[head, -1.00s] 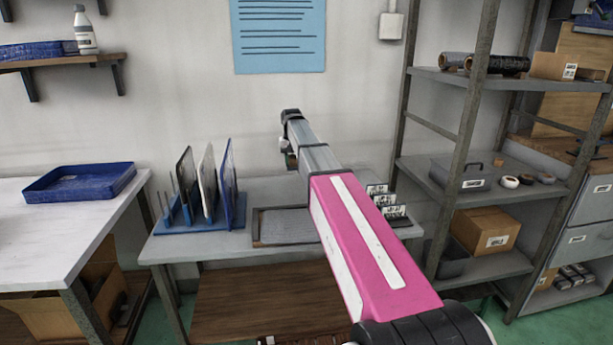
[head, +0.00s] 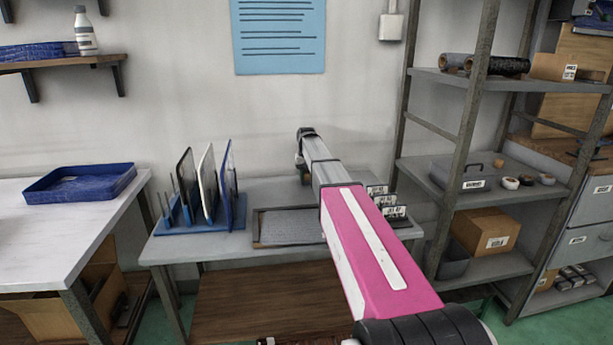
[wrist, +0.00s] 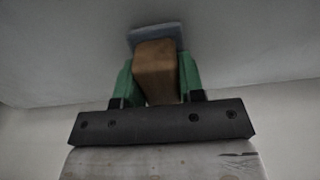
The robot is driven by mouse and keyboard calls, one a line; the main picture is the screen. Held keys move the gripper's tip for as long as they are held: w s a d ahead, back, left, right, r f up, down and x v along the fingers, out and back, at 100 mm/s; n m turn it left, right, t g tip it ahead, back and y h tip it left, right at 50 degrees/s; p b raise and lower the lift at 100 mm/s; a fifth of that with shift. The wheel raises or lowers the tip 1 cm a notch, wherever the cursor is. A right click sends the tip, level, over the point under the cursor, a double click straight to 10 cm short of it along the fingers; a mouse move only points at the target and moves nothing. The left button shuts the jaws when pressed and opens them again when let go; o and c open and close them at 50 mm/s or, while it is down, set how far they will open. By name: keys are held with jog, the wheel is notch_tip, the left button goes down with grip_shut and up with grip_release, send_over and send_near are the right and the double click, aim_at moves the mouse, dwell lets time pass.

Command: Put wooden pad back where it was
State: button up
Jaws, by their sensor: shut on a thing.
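The wooden pad (wrist: 155,72) is a brown block held between the green fingers of my gripper (wrist: 157,84) in the wrist view. My gripper is shut on it, with one finger at each side. A pale blue-grey piece (wrist: 156,35) shows at the block's far end; I cannot tell whether it is part of the pad or behind it. In the head view my pink and grey arm reaches over the back bench (head: 215,247), its far end in front of the wall. My fingers and the pad cannot be made out there.
A blue rack (head: 172,216) holding several upright panels stands on the bench's left. A shallow grey tray (head: 290,243) lies beside it, partly behind my arm. Labelled cards (head: 395,211) stand at the bench's right. Metal shelving (head: 480,185) rises at right; a blue tray (head: 80,184) lies on the left table.

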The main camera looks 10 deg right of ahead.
aim_at(306, 171)
jog(key=o, duration=1)
jog(key=shift+f, duration=0.1)
jog(key=shift+c, duration=0.2)
notch_tip(306, 171, up, 12)
